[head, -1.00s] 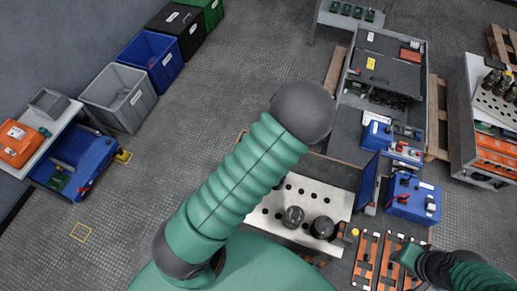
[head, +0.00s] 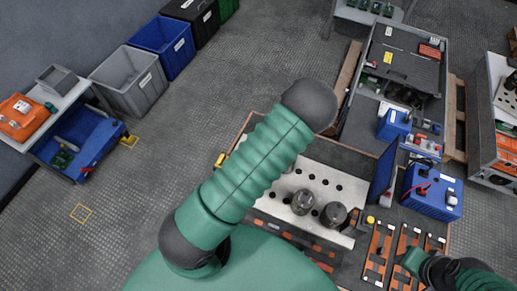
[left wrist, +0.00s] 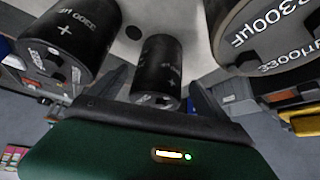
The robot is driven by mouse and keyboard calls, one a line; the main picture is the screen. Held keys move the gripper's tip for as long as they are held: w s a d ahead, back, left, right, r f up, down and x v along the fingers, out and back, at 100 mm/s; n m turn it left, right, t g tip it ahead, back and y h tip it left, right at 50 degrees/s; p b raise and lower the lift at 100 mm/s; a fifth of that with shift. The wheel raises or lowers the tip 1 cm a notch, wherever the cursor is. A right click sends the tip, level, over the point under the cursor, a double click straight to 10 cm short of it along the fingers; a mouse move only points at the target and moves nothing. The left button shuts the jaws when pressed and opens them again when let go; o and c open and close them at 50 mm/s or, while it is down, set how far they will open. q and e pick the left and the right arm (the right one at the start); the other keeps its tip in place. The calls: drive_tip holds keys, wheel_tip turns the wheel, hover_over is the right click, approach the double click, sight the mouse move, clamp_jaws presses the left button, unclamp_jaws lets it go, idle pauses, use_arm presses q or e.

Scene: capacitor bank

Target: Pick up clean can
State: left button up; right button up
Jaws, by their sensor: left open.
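In the left wrist view, my left gripper (left wrist: 158,84) is open, with one finger on each side of a dark can (left wrist: 157,62). I cannot tell whether the fingers touch it. A printed black can (left wrist: 72,38) is at the left, and a large can marked 3300 µF (left wrist: 275,30) is close at the right. In the head view two dark cans (head: 302,202) (head: 334,214) stand on a perforated pale plate (head: 325,178). My arm hides the left gripper there. My right gripper (head: 412,261) is at the lower right; its fingers are unclear.
Orange-and-black modules (head: 379,250) lie right of the plate. A blue case (head: 432,190) and a dark blue upright panel (head: 384,172) stand behind them. A grey cabinet (head: 405,60) is at the back. Bins (head: 130,82) line the left wall; the floor between is open.

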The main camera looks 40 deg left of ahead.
use_arm(q)
drive_tip(key=shift+w+d+f, duration=0.1)
drive_tip(key=shift+w+f, duration=0.3)
drive_tip(key=shift+f, duration=0.1)
drive_tip(key=shift+w+d+f, duration=0.15)
drive_tip(key=shift+w+d, duration=0.05)
drive_tip(key=shift+w, duration=0.05)
drive_tip(key=shift+s+a+f, duration=0.1)
drive_tip(key=shift+a, duration=0.35)
drive_tip(key=shift+c, duration=1.2)
drive_tip(key=shift+a+f, duration=0.1)
drive_tip(key=shift+a, duration=0.3)
drive_tip(key=c, duration=0.5)
drive_tip(key=shift+d, duration=0.2)
drive_tip(key=c, duration=0.5)
drive_tip(key=shift+d, duration=0.3)
drive_tip(key=c, duration=0.4)
drive_tip(key=shift+r, duration=0.2)
clamp_jaws()
drive_tip(key=shift+a, duration=0.1)
use_arm(e)
drive_tip(key=shift+w+d+f, duration=0.15)
drive_tip(key=shift+d, duration=0.35)
